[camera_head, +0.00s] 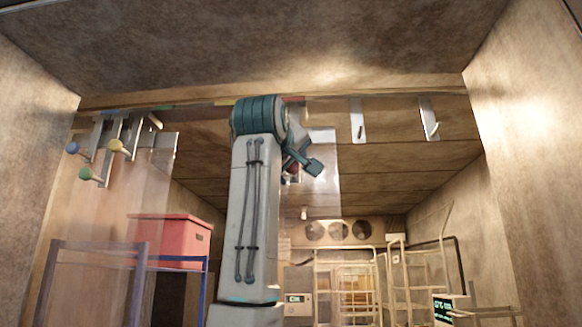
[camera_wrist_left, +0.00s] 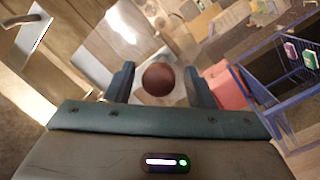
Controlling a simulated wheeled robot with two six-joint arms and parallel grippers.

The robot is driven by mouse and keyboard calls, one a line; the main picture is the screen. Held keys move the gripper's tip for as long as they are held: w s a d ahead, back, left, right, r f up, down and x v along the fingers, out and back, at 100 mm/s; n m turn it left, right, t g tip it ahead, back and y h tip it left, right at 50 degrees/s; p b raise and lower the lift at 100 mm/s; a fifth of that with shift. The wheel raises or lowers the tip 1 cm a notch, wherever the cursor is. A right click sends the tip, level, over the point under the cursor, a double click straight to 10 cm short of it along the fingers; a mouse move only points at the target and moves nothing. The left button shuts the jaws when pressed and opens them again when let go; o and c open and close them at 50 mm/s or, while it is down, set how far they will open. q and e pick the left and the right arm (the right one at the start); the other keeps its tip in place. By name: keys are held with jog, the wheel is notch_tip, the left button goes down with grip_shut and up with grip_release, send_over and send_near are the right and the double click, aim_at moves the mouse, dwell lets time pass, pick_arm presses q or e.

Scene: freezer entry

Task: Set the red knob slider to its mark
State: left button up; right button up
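The red knob (camera_wrist_left: 158,79) shows as a dark red ball between the two fingers of my left gripper (camera_wrist_left: 160,86) in the left wrist view. A gap shows on each side of it, so the fingers are open around it or just short of it; I cannot tell the depth. In the head view my left gripper (camera_head: 302,165) is raised in the middle, and the red knob (camera_head: 292,178) is mostly hidden behind it. A red mark (camera_head: 294,99) on the overhead rail (camera_head: 215,101) shows just right of my wrist. My right gripper is out of view.
Blue (camera_head: 72,148), yellow (camera_head: 115,146) and green (camera_head: 86,173) knobs hang at the left by clear curtain strips. A red box (camera_head: 170,240) stands on a blue-framed cart (camera_head: 207,285). Bare hanger plates (camera_head: 358,120) hang right of my arm. Wire racks (camera_head: 345,285) stand behind.

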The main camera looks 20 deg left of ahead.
pick_arm(q)
jog(key=shift+s+f+b, duration=0.15)
jog(key=shift+s+b, duration=0.1)
jog(key=shift+b, duration=0.05)
jog(key=s+d+b, duration=0.1)
jog(key=s+b, duration=0.4)
jog(key=s, duration=0.5)
jog(key=shift+s, duration=0.1)
